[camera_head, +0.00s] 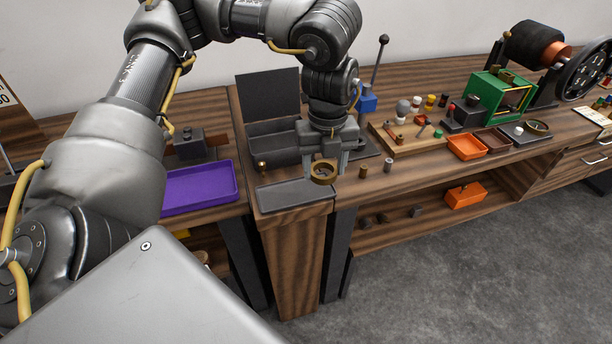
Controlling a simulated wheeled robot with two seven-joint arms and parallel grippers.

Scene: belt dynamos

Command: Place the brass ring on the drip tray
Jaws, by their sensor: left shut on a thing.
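The brass ring (323,180) is held between the fingers of my left gripper (324,172), which points down over the front of the bench. The drip tray, which I take to be the flat grey tray (291,194), lies near the bench's front edge. The ring shows at the tray's right end and appears to be above it; the exact height gap is hard to tell. My right gripper is not in view.
A purple tray (200,187) lies to the left. An open dark case (268,97) stands behind the gripper. Small metal cylinders (363,171) stand to the right.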

